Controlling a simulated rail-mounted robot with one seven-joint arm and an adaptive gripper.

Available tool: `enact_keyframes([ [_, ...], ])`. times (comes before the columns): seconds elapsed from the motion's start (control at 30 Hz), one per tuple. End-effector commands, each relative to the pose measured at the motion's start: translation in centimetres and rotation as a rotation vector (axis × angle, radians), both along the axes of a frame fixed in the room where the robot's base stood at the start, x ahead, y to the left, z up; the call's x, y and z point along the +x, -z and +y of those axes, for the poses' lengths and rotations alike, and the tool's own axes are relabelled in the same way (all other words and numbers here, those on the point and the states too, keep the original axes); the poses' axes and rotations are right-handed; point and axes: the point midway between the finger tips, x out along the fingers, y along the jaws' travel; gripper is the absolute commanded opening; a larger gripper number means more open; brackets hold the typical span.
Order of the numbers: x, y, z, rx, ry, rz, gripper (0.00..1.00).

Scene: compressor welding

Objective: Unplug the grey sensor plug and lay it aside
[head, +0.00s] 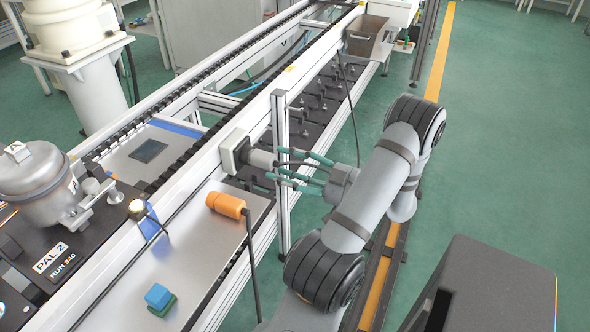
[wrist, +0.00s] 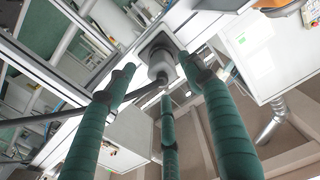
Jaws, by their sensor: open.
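The grey sensor plug (head: 262,158) sits in a pale square socket box (head: 236,150) on the side of the conveyor rail. It also shows in the wrist view (wrist: 160,66), seated in the dark-framed socket. A dark cable (wrist: 60,115) leads from the plug. My gripper (head: 277,164) has three green fingers, spread open, with their tips just short of or beside the plug's outer end. In the wrist view my gripper (wrist: 158,75) frames the plug between its fingertips. I cannot tell whether any finger touches it.
A pale shelf (head: 205,240) below the socket holds an orange plug (head: 226,204) with a cable and a blue and green block (head: 158,296). An upright post (head: 281,170) stands close to my fingers. A metal compressor (head: 38,185) sits on the left pallet.

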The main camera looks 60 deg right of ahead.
Motion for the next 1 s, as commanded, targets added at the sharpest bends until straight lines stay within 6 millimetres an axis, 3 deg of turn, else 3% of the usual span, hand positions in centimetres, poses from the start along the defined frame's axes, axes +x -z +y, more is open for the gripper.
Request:
enact_keyframes([
  [0.2, 3.9, 0.1, 0.6, -0.002, -0.006, 0.001, 0.52],
  [0.4, 5.9, 0.0, 0.8, -0.004, -0.004, 0.001, 0.52],
  [0.77, 6.4, 0.0, 0.8, -0.004, -0.002, 0.002, 0.52],
  [1.0, 6.4, 0.0, 0.8, -0.004, -0.002, 0.002, 0.39],
])
